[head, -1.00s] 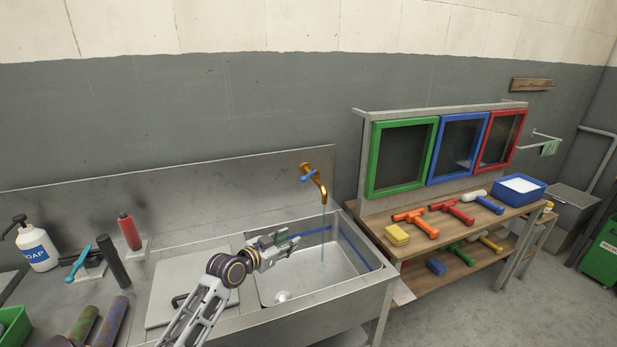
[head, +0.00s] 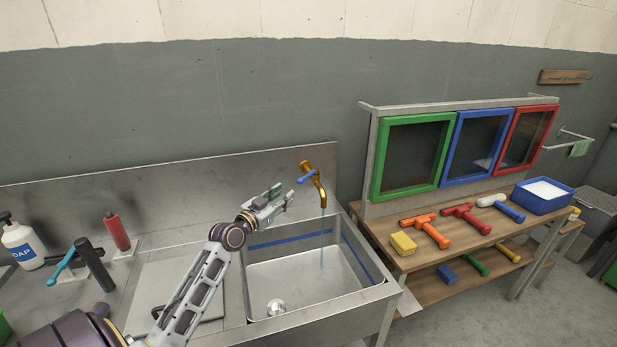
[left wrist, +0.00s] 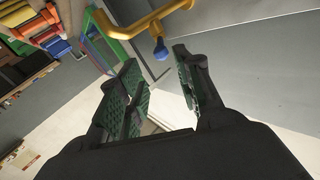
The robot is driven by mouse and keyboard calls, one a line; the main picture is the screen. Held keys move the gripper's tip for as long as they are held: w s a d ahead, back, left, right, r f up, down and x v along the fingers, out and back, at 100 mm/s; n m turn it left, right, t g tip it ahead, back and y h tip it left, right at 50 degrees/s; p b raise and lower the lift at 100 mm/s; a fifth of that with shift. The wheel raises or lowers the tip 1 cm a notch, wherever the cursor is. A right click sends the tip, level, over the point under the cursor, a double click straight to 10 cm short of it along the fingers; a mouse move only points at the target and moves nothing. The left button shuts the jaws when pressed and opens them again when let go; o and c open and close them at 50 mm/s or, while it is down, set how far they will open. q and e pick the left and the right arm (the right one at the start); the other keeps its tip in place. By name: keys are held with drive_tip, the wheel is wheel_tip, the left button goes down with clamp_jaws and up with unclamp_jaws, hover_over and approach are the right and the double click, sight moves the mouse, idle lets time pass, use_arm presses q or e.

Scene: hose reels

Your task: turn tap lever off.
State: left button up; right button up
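The brass tap (head: 317,184) is on the sink's back wall, and a thin stream of water falls from its spout. Its blue lever (head: 307,177) sticks out to the left of the tap body. My left gripper (head: 282,194) is just left of the lever, apart from it. In the left wrist view the gripper (left wrist: 165,92) is open, with nothing between its green-padded fingers. There the lever's blue end (left wrist: 160,50) shows just beyond the fingertips, under the brass pipe (left wrist: 175,25). My right gripper is not in view.
The steel sink basin (head: 300,310) lies below the tap. A wooden bench (head: 385,232) with squeegees and framed panes is at right.

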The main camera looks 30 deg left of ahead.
sight(298, 182)
use_arm(q)
drive_tip(key=shift+w+d+r+p, duration=0.1)
drive_tip(key=shift+w+p, duration=0.3)
drive_tip(key=shift+w, duration=1.6)
drive_tip(key=shift+w+r+p, duration=0.1)
drive_tip(key=shift+w+p, duration=0.3)
drive_tip(key=shift+w, duration=1.55)
drive_tip(key=shift+w+p, duration=0.35)
drive_tip(key=shift+w, duration=2.4)
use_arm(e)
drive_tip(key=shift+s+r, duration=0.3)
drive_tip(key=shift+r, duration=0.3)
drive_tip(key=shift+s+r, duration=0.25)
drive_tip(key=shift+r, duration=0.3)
use_arm(q)
drive_tip(key=shift+f, duration=0.1)
drive_tip(key=c, duration=0.7)
drive_tip(key=shift+w, duration=0.1)
clamp_jaws()
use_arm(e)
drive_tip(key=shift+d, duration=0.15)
use_arm(q)
drive_tip(key=shift+f, duration=0.1)
